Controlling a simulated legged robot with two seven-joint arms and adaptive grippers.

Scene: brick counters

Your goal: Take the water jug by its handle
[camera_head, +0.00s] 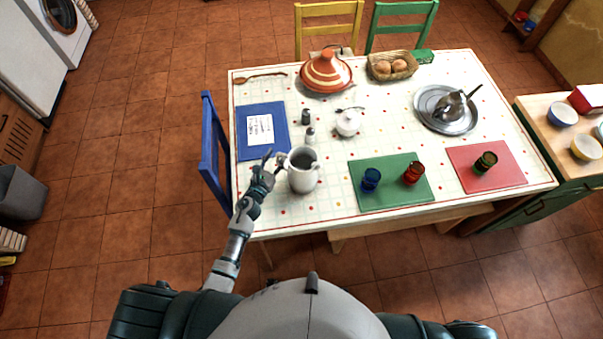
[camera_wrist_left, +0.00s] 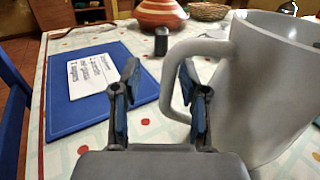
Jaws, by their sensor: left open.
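The white water jug (camera_head: 303,178) stands upright on the table at its near left part, with its handle toward the left. In the left wrist view the jug (camera_wrist_left: 262,90) fills the right side, and its handle (camera_wrist_left: 176,78) loops out to the left. My left gripper (camera_head: 272,163) is at the handle side of the jug. In the wrist view the left gripper (camera_wrist_left: 158,80) is open, its right finger overlapping the handle's outer part in the picture. The space between its fingers looks empty; whether a finger touches the handle I cannot tell. My right gripper is not seen.
The patterned table (camera_head: 330,218) also holds a blue placemat (camera_head: 275,115) with a paper, a green placemat (camera_head: 392,195) with two glasses, a striped tagine (camera_head: 326,74), small shakers (camera_head: 310,135) and a sugar bowl (camera_head: 347,123). A blue chair (camera_head: 210,145) stands at the left edge.

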